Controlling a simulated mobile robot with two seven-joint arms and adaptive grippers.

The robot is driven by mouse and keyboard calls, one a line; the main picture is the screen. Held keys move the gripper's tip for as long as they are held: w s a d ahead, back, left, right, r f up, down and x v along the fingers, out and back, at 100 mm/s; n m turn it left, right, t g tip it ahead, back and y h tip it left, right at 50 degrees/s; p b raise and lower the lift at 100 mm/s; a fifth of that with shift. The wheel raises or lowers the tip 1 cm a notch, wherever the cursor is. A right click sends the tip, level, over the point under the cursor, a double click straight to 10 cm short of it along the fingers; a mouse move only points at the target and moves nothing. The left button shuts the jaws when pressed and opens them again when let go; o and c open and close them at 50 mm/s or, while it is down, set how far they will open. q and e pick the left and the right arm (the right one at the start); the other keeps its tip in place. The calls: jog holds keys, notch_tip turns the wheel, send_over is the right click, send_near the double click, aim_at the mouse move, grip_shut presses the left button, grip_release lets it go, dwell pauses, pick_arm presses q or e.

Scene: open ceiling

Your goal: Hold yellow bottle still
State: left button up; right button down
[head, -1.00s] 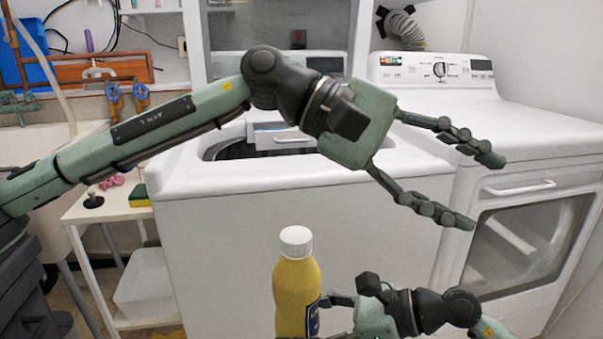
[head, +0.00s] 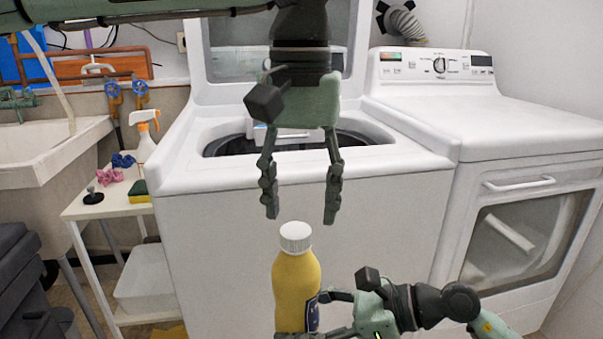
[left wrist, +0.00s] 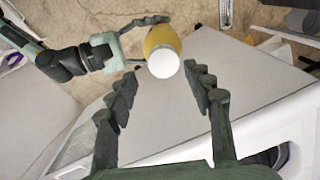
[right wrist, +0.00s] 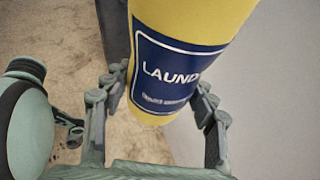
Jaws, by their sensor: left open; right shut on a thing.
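The yellow bottle (head: 294,285) with a white cap (head: 296,237) stands upright in front of the white washer in the head view. My right gripper (head: 322,312) comes in from the right and is shut on its lower part. In the right wrist view the bottle (right wrist: 185,60) shows a dark blue label between the fingers (right wrist: 158,100). My left gripper (head: 301,212) is open, points down and is just above the cap, without touching it. In the left wrist view the cap (left wrist: 164,62) lies ahead between the open fingers (left wrist: 160,90).
The top-loading washer (head: 240,210) has its lid up. A dryer (head: 520,145) stands to its right. At the left a small white table (head: 110,208) holds a spray bottle (head: 146,140), a sponge (head: 139,191) and small items, beside a sink (head: 60,145).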

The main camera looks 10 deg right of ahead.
aim_at(301, 229)
pick_arm(q)
jog(key=shift+f, duration=1.6)
